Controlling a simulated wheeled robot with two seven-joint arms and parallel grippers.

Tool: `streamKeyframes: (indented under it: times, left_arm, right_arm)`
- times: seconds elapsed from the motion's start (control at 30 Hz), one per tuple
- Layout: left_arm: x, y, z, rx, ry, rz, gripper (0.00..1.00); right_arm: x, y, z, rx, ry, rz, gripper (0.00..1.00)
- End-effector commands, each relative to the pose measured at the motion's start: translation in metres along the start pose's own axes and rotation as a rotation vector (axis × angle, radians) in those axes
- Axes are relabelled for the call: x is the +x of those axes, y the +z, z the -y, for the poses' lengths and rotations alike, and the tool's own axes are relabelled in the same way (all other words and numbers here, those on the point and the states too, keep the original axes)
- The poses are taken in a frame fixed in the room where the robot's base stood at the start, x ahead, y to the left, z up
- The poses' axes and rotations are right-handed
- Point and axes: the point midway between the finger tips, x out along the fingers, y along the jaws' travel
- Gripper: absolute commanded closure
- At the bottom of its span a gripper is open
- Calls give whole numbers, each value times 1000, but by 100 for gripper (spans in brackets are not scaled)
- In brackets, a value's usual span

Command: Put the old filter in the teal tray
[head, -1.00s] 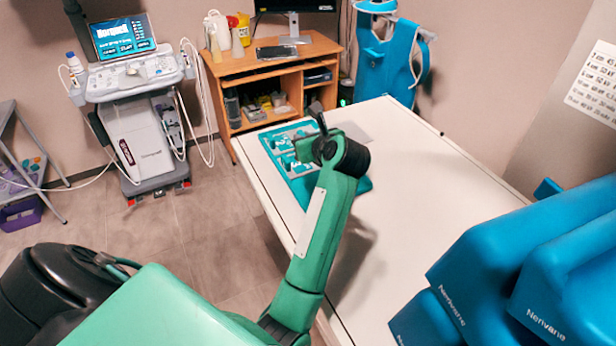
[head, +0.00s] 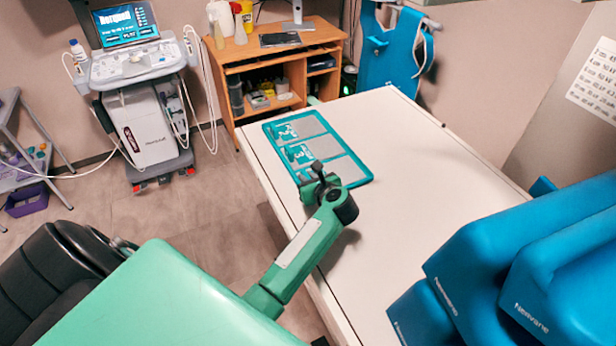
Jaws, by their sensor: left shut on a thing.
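The teal tray (head: 361,164) lies flat on the white table near its far left edge. It has pale grey compartments and white number labels. My left gripper (head: 316,182) is at the tray's near edge, overlapping it in the picture. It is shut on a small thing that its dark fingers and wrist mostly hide. I cannot make out this thing's shape, or whether it touches the tray. I cannot pick out the old filter anywhere else in view. My right gripper is not in view.
The white table (head: 420,190) is bare right of the tray. Blue padded blocks (head: 540,260) fill the right front. A wooden desk (head: 270,55), an ultrasound cart (head: 145,110) and a grey shelf cart (head: 25,150) stand beyond the table.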

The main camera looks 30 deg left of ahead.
Motion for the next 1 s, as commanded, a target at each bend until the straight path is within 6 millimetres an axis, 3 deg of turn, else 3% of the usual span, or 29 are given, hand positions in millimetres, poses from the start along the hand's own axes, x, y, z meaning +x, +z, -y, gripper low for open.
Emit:
streamKeyframes:
  times: [0.33, 0.37, 0.47, 0.87, 1.0]
  left_arm:
    - [2, -4, 0, -1, 0, 0, 100]
    - [2, -4, 0, 0, 0, 0, 84]
    - [1, -3, 0, 0, 0, 0, 64]
    - [-1, 4, 0, 0, 0, 1, 64]
    - [-22, -4, 1, -4, -2, -3, 64]
  right_arm:
    - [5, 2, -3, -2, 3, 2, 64]
    - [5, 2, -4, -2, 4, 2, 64]
    - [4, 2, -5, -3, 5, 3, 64]
    - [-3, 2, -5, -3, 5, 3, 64]
    - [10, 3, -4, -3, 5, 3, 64]
